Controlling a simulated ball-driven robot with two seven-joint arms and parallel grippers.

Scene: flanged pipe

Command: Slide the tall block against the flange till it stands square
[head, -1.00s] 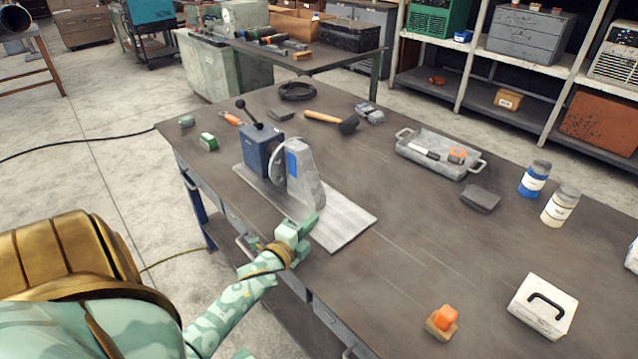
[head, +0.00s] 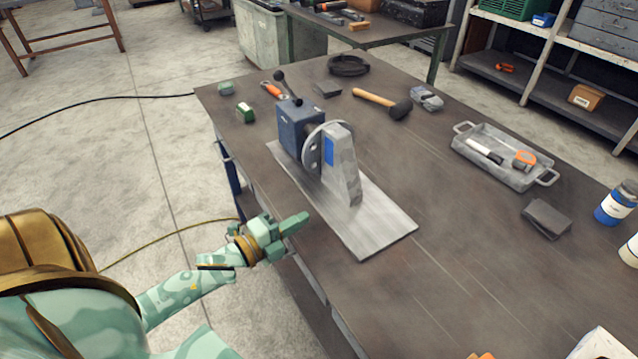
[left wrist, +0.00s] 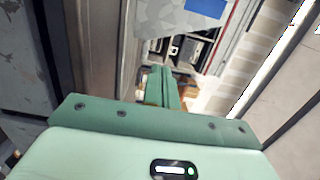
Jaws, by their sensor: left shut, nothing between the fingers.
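The tall block (head: 343,170) is grey and tapered, with a blue patch on its face. It stands on a flat grey plate (head: 375,228), close to the round grey flange (head: 313,150) on the blue housing (head: 296,130). The block overlaps the flange in the head view, so I cannot tell whether they touch squarely. My left gripper (head: 297,221) is shut and empty, to the left front of the block and apart from it. In the left wrist view its closed fingers (left wrist: 162,88) point towards the mottled grey block (left wrist: 175,18) at the top. My right gripper is not in view.
A metal tray (head: 500,165) with tools and a dark box (head: 546,218) are to the right. The bench between plate and tray is clear.

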